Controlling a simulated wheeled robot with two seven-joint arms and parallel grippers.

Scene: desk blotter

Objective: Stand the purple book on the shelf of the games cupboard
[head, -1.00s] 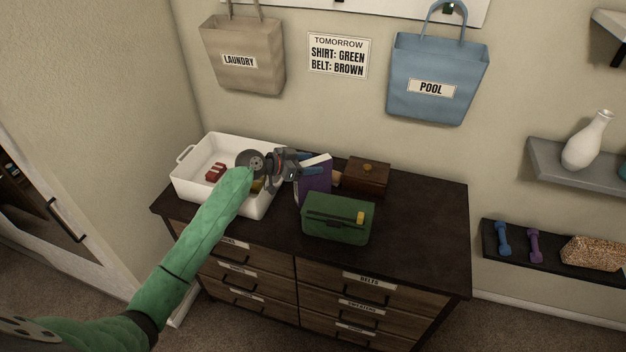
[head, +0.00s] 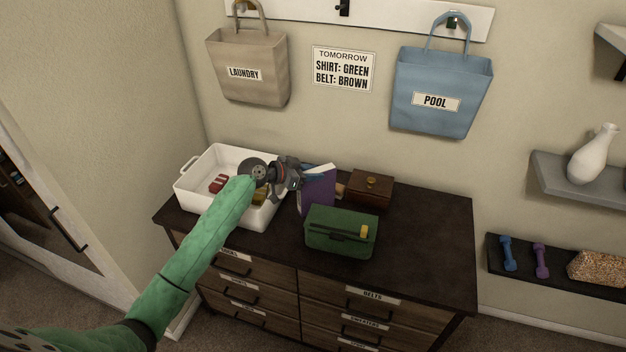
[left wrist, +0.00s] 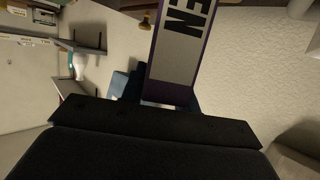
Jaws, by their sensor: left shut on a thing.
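The purple book (head: 318,190) stands upright above or on the dark dresser top, just behind the green case; I cannot tell whether its lower edge touches the top. My left gripper (head: 300,178) reaches in from the left and is shut on the book's upper left part. In the left wrist view the book (left wrist: 176,68) sticks out from between the fingers (left wrist: 160,100), with large dark letters on a pale panel. The games cupboard cannot be made out for certain. My right gripper is not in view.
On the dresser (head: 430,225) are a white bin (head: 190,190) with red and yellow things, a green case (head: 340,232) close before the book, and a brown box (head: 370,188) right of it. Wall shelves (head: 570,182) hang at right. A white-framed door (head: 75,250) is at left.

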